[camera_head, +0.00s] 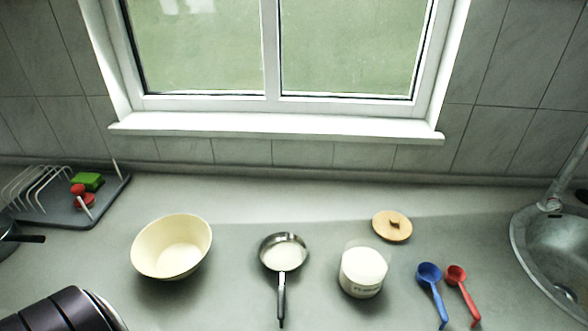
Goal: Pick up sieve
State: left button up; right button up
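The sieve (283,253) looks like a round, shallow metal bowl with a shiny rim and a pale inside. It lies on the grey counter near the middle of the view. Its dark handle (282,297) points toward me, down the picture. Nothing touches or covers it. I cannot make out a mesh at this size. Neither of my grippers shows in the head view.
A cream bowl (172,247) stands left of the sieve. A white labelled jar (362,272) stands close on its right, with a wooden lid (392,226) behind. Blue (430,283) and red (460,283) scoops lie farther right, before the sink (550,250). A dish rack (60,200) is at left.

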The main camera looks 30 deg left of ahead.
aim_at(282, 252)
jog(key=k+u, duration=0.2)
jog(key=u, duration=0.8)
